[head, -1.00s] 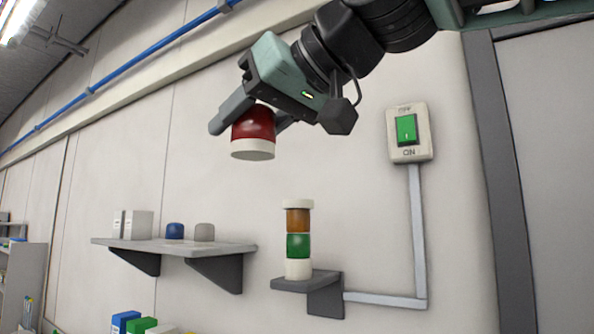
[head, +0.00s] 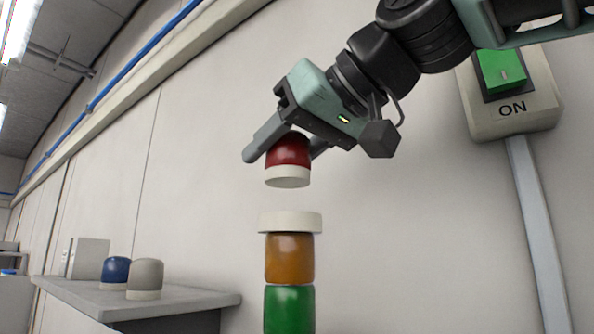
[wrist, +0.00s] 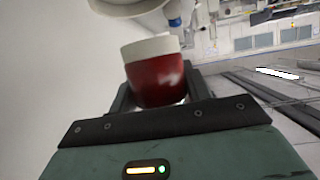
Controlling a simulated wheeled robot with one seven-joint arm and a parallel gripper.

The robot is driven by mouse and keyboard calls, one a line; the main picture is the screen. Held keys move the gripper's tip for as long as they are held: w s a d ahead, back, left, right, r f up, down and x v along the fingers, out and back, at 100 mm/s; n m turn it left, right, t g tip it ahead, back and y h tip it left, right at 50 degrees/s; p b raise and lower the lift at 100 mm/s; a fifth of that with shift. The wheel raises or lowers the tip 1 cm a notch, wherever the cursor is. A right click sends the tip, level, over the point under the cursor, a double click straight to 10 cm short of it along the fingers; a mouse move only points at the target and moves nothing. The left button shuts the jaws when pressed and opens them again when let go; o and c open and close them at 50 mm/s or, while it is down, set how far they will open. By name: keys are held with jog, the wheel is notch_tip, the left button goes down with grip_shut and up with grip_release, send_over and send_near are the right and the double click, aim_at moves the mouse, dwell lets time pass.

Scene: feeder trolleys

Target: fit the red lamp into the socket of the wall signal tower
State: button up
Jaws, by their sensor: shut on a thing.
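The red lamp (head: 288,152) has a white base that faces down. My gripper (head: 282,150) is shut on it and holds it roughly upright above the signal tower. The lamp also shows between the fingers in the wrist view (wrist: 155,80). The tower has an amber section (head: 290,258), a green section (head: 289,308) and a white socket (head: 290,222) on top. In the head view a gap shows between the lamp's base and the socket. The inside of the socket is hidden. In the wrist view a pale round part, probably the socket, shows at the top edge.
A grey shelf (head: 75,296) at left holds a blue lamp (head: 115,271), a grey lamp (head: 146,276) and a pale box (head: 88,258). A switch box (head: 512,100) with a green rocker and a conduit (head: 537,230) are on the wall at right. The wall around the socket is clear.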

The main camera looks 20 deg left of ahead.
aim_at(292, 184)
jog(key=shift+w+f, duration=0.1)
jog(key=shift+w, duration=0.3)
jog(key=shift+f+b, duration=1.25)
jog(key=shift+f, duration=0.05)
jog(key=shift+s+d+f+b, duration=0.1)
jog(key=shift+f+b, duration=0.95)
jog(key=shift+b, duration=0.05)
dwell(0.4)
jog(key=o, duration=1.1)
jog(key=shift+c, duration=0.2)
